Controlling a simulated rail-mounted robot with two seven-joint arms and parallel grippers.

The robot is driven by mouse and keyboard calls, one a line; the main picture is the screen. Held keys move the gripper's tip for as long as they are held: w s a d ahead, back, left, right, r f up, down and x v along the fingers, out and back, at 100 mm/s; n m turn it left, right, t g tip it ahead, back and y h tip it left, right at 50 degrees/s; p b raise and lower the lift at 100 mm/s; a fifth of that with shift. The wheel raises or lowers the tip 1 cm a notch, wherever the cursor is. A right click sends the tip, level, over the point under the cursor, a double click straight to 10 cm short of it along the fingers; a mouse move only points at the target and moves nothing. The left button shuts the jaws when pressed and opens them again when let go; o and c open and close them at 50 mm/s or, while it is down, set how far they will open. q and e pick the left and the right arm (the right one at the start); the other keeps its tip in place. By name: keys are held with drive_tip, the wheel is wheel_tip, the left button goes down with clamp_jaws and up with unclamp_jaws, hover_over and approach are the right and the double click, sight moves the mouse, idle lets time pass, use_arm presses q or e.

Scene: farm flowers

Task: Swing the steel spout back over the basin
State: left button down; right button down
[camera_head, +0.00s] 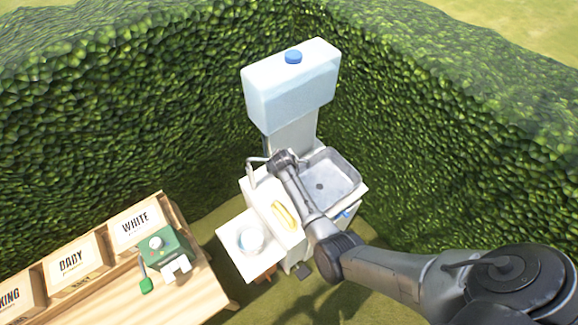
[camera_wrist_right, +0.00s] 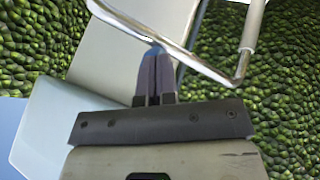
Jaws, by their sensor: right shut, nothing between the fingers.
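The steel spout (camera_head: 251,169) is a thin bent tube on the left part of the white washstand (camera_head: 262,188), pointing away from the basin. The grey steel basin (camera_head: 338,180), with a dark drain, lies to the right of my right gripper. My right gripper (camera_head: 275,161) is between the spout and the basin, partly covering the tube's far end. In the right wrist view the spout (camera_wrist_right: 205,66) crosses in front of the gripper (camera_wrist_right: 155,52). The fingers are shut and empty, with their tips at the tube; I cannot tell whether they touch it. My left gripper is out of view.
A pale water tank (camera_head: 290,90) with a blue cap stands behind the washstand. A yellow item (camera_head: 284,213) lies on the stand. A side shelf (camera_head: 228,252) holds a round clear bowl (camera_head: 251,240). A wooden bench (camera_head: 185,298) stands left. Hedges (camera_head: 130,90) enclose the back.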

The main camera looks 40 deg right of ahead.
drive_tip(key=s+a+r+p, duration=0.2)
drive_tip(key=s+a+r, duration=0.2)
drive_tip(key=s+r, duration=0.4)
drive_tip(key=shift+s+a, duration=0.15)
drive_tip(key=shift+a, duration=0.05)
drive_tip(key=shift+r, duration=0.15)
idle(0.7)
